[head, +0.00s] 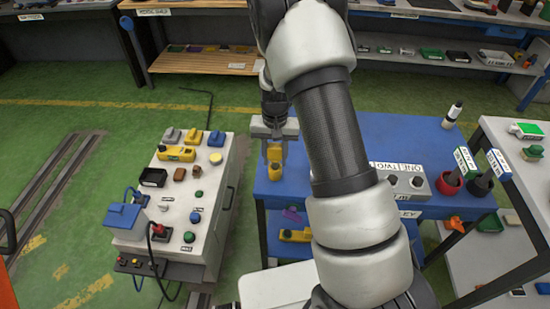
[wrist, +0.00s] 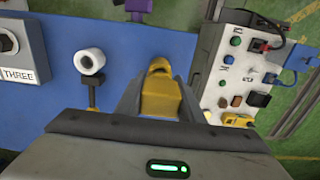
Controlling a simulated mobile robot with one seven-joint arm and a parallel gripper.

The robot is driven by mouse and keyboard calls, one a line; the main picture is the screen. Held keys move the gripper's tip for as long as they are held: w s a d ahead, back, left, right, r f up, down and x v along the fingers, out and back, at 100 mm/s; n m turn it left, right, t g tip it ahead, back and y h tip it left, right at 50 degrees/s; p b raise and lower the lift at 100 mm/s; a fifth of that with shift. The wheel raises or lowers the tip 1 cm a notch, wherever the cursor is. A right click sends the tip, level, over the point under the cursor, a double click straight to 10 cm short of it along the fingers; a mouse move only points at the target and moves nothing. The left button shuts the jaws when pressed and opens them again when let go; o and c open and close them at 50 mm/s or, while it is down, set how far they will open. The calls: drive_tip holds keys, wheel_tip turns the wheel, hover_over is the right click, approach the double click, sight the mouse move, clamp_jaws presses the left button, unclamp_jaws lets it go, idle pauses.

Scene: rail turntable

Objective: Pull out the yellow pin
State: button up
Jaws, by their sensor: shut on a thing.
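My gripper (head: 274,150) is over the left part of the blue table (head: 400,128). Its two grey fingers are shut on a yellow piece (head: 274,170), which I take to be the yellow pin. In the wrist view the yellow pin (wrist: 160,95) stands between the fingers, its rounded end showing past them. Its other end is hidden by my gripper (wrist: 160,100). I cannot tell whether the pin touches the table or sits in a hole.
A grey control cart (head: 213,200) with buttons and small boxes stands close on the left. A white knob on a black stem (wrist: 89,62) is near the gripper. A labelled box (head: 405,182), cups (head: 448,183) and a bottle (head: 452,115) stand on the table's right.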

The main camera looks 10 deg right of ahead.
sight(275, 146)
drive_tip(key=shift+r+p, duration=0.95)
drive_tip(key=shift+r, duration=0.85)
drive_tip(key=shift+r, duration=0.1)
drive_tip(key=shift+r+p, duration=1.5)
drive_tip(key=shift+r, duration=0.95)
drive_tip(key=shift+f, duration=0.1)
